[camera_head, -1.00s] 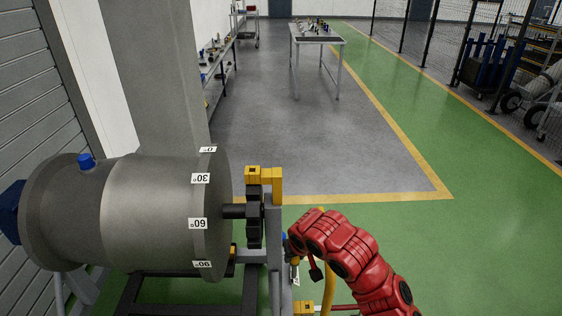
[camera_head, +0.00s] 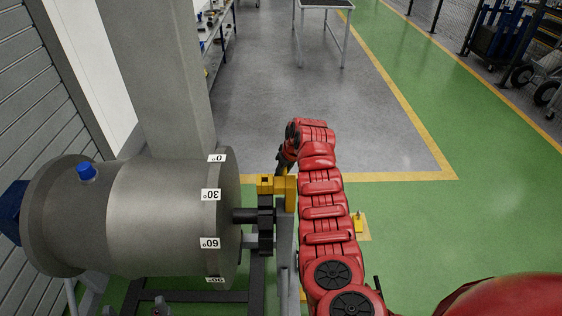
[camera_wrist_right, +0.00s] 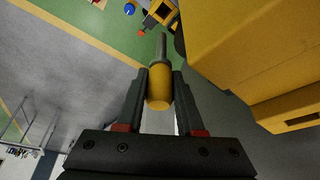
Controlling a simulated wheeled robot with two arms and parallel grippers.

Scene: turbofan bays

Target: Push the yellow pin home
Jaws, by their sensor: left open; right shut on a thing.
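The yellow pin (camera_wrist_right: 159,90) shows in the right wrist view, with a rounded yellow grip and a grey metal shank. My right gripper (camera_wrist_right: 159,84) is shut on its grip, and the shank points away from the palm. A yellow block (camera_wrist_right: 235,45) fills the right side of that view, beside the pin and apart from its shank. In the head view my right gripper (camera_head: 284,160) is just behind the yellow bracket (camera_head: 277,184) on the stand; the pin is hidden there.
A grey drum (camera_head: 150,215) with angle labels stands at left, its shaft joined to a black hub (camera_head: 266,222) by the stand. A small yellow piece (camera_head: 360,223) is right of my arm.

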